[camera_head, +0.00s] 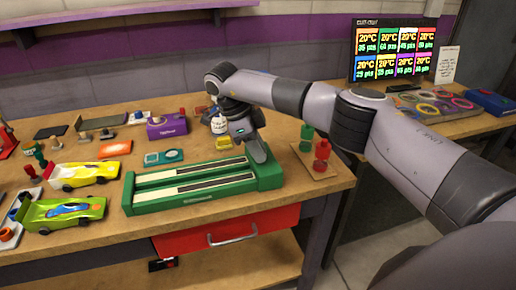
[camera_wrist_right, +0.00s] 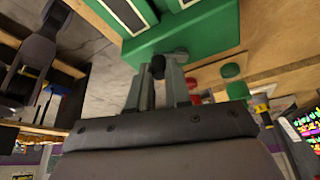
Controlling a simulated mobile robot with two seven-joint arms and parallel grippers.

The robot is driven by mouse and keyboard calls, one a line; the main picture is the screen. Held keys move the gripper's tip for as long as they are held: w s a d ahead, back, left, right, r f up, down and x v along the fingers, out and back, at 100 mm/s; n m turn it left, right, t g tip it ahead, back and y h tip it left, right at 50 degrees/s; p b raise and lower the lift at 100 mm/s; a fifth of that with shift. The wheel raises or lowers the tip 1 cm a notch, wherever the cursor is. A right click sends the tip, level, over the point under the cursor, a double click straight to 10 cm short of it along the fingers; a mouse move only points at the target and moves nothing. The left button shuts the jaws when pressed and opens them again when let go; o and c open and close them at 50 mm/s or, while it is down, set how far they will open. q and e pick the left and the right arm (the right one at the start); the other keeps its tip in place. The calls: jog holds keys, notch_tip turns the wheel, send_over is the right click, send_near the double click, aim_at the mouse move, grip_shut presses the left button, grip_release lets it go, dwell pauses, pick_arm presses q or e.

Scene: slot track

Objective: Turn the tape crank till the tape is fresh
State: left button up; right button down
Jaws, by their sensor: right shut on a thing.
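The green tape device (camera_head: 193,203) lies on the bench, with two pale and dark strips along its top. Its green body also shows at the top of the right wrist view (camera_wrist_right: 200,32). My right gripper (camera_head: 261,158) comes down on the device's right end. In the wrist view its two fingers (camera_wrist_right: 162,75) are shut on the black crank knob (camera_wrist_right: 157,66).
Red and green bottles (camera_head: 321,155) stand just right of the device. A yellow car (camera_head: 83,176) and a lime car (camera_head: 62,213) sit to its left. A purple box (camera_head: 167,126) and small tools are behind. A red drawer (camera_head: 228,231) is below the bench edge.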

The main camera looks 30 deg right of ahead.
jog(key=c, duration=1.1)
grip_release()
jog(key=shift+o, duration=0.2)
jog(key=v, duration=0.7)
jog(key=shift+b, duration=0.35)
